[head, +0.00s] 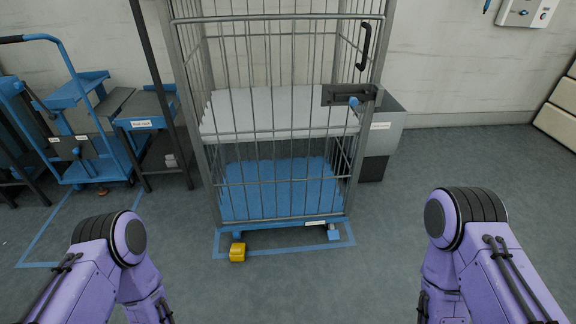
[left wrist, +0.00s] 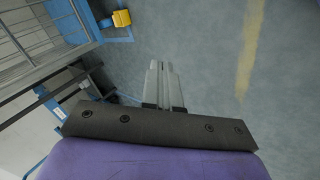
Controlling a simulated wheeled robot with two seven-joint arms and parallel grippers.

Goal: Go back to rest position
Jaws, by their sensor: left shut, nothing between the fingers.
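My two purple arms reach in from the bottom left and bottom right of the head view, and neither gripper shows there. In the left wrist view my left gripper (left wrist: 159,82) is shut and empty, its pale fingers together above the grey floor. A wire cage trolley (head: 275,130) stands upright in front of me in the head view. It has a white shelf (head: 275,108) and a blue base board (head: 270,190). My arms are apart from the cage. No wadding roll can be made out. My right gripper is out of view.
Blue trolleys (head: 85,130) stand at the left. A grey bin (head: 382,135) stands behind the cage's right side. A yellow block (head: 237,252) sits at the cage's front left foot. The floor (head: 320,290) between my arms is clear.

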